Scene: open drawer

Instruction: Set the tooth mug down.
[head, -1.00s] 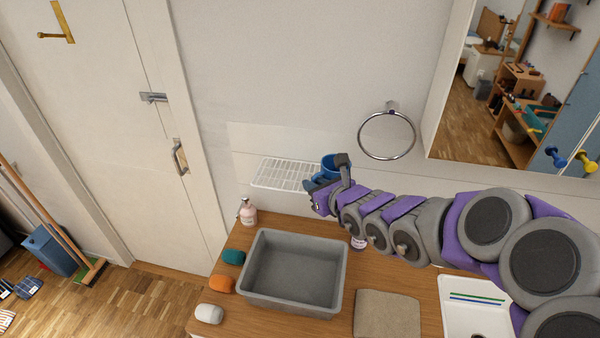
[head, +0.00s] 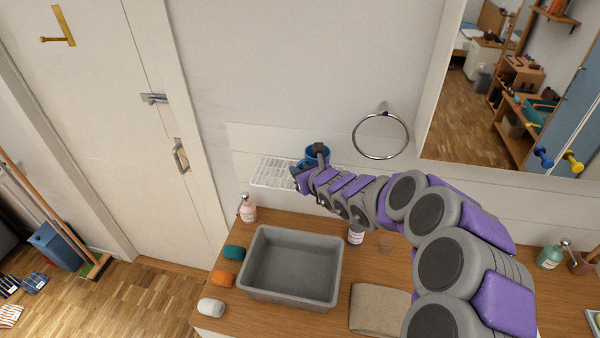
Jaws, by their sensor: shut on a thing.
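The tooth mug (head: 311,153) is blue and shows at the wall, at the right part of the white wire rack (head: 272,172). My gripper (head: 314,160) is shut on the mug. My gripper and arm hide part of the mug and the right end of the rack. I cannot tell whether the mug's base touches the rack.
Below stands a wooden counter (head: 222,299) with a grey basin (head: 290,267), a pink soap bottle (head: 247,208), several soap bars and a small white jar (head: 356,234). A towel ring (head: 380,136) hangs right of the mug. The rack's left part is empty.

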